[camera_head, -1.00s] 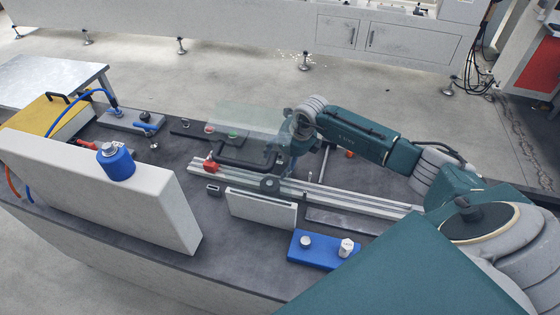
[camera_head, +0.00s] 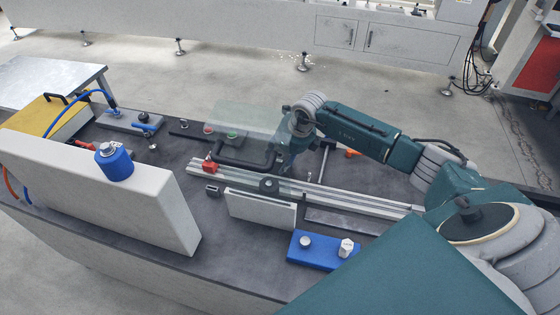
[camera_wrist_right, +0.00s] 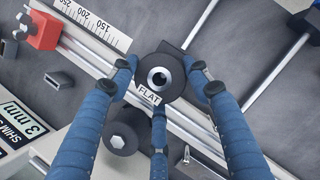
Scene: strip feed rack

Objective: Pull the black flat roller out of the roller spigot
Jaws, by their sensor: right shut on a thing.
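In the right wrist view, the black flat roller (camera_wrist_right: 158,78) is a dark cylinder with a pale ring on its end face and a white FLAT label. My right gripper (camera_wrist_right: 160,88) is shut on it, with blue fingers on both sides and one below. The roller hides what is behind it, so I cannot tell whether it is still around the spigot. Another dark round part (camera_wrist_right: 122,136) with a bolt-like centre is just below it. In the head view my right gripper (camera_head: 287,160) is above the rail, and its fingers are mostly hidden. My left gripper is not visible.
A metal rail (camera_head: 340,196) with a red block (camera_head: 210,167) crosses the dark bench. A clear guard (camera_head: 248,118) and black handle (camera_head: 245,160) are close to my right gripper. A pale upright plate (camera_head: 262,210) and blue holder (camera_head: 318,250) stand in front.

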